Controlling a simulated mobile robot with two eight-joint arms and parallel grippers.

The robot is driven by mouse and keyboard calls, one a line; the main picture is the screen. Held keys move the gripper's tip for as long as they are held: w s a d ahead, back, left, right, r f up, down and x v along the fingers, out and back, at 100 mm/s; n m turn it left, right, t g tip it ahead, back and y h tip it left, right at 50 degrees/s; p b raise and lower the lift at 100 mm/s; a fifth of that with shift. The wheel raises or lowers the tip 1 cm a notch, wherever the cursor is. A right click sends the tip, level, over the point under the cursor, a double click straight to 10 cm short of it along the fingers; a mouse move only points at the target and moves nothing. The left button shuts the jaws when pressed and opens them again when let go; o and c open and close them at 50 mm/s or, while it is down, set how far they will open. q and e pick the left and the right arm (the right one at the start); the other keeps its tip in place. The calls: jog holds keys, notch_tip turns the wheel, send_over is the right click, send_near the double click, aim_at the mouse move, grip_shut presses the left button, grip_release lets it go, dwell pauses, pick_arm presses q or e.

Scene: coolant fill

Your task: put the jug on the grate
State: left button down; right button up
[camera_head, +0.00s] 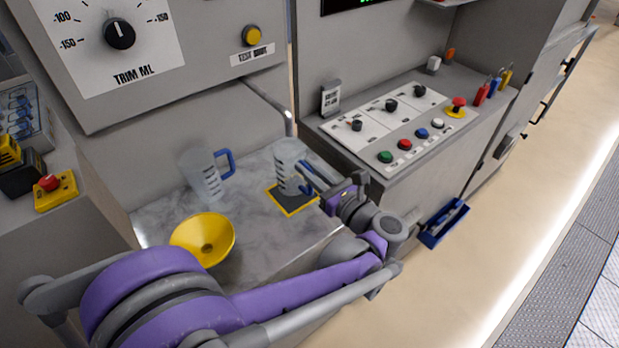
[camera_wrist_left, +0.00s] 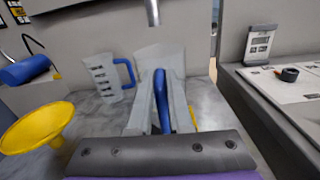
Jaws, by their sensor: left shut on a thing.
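A clear jug (camera_head: 290,163) with a blue handle stands over the dark grate (camera_head: 294,203), which has a yellow border, below the metal spout. My left gripper (camera_head: 306,185) is shut on the jug's blue handle from the right. In the left wrist view the handle (camera_wrist_left: 160,97) shows upright between the fingers, with the jug body (camera_wrist_left: 160,58) behind. Whether the jug's base touches the grate cannot be told. A second clear jug (camera_head: 203,175) with a blue handle stands to the left on the counter. My right gripper is not in view.
A yellow funnel (camera_head: 203,239) lies on the grey counter (camera_head: 160,219) at the front left. The metal spout (camera_head: 289,124) hangs above the grate. A button panel (camera_head: 390,125) stands to the right, and a blue tray (camera_head: 444,222) lies on the floor.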

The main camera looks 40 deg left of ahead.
pick_arm(q)
jog(key=shift+f, duration=1.4)
jog(key=shift+f+b, duration=0.15)
jog(key=shift+b, duration=0.15)
jog(key=c, duration=0.8)
grip_release()
jog(key=shift+c, duration=0.2)
